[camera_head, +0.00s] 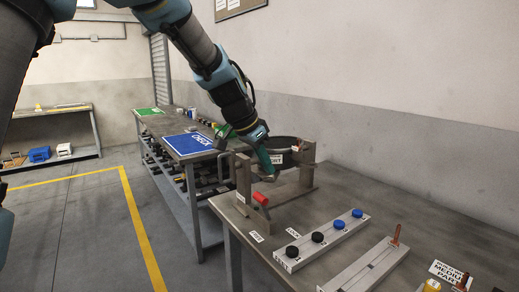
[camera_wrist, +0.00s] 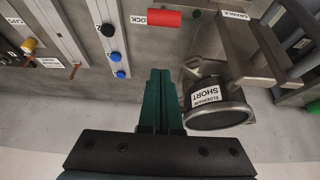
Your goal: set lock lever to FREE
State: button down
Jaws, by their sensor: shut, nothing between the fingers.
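The lock lever has a red cylindrical handle (camera_head: 261,199) at the near left post of the cradle. The red handle (camera_wrist: 163,18) also shows at the top of the wrist view, with a label reading LOCK (camera_wrist: 138,19) beside it. In the head view, two small labels lie on the bench near the lever, one in front (camera_head: 256,237) and one to its right (camera_head: 293,232); their text is hard to read there. My gripper (camera_head: 268,173) points down just above and behind the red handle, apart from it. Its green fingers (camera_wrist: 160,74) are shut and empty.
A rail with black and blue knobs (camera_head: 326,238) and a second rail (camera_head: 368,268) lie to the right. A blue CHECK mat (camera_head: 188,143) lies on the bench behind.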

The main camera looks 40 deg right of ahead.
aim_at(261, 195)
jog(key=f, duration=0.3)
jog(key=f+p, duration=0.1)
jog(key=shift+a+f, duration=0.25)
jog(key=shift+a, duration=0.1)
jog(key=shift+a+f, duration=0.2)
jog(key=shift+f, duration=0.1)
jog(key=shift+a+f, duration=0.2)
jog(key=shift+w+a+f+b, duration=0.1)
jog(key=shift+a+f+b, duration=0.3)
jog(key=shift+b, duration=0.3)
jog(key=shift+a+f+b, duration=0.2)
jog(key=shift+a+b, duration=0.25)
jog(key=shift+b, duration=0.3)
jog(key=shift+r, duration=0.25)
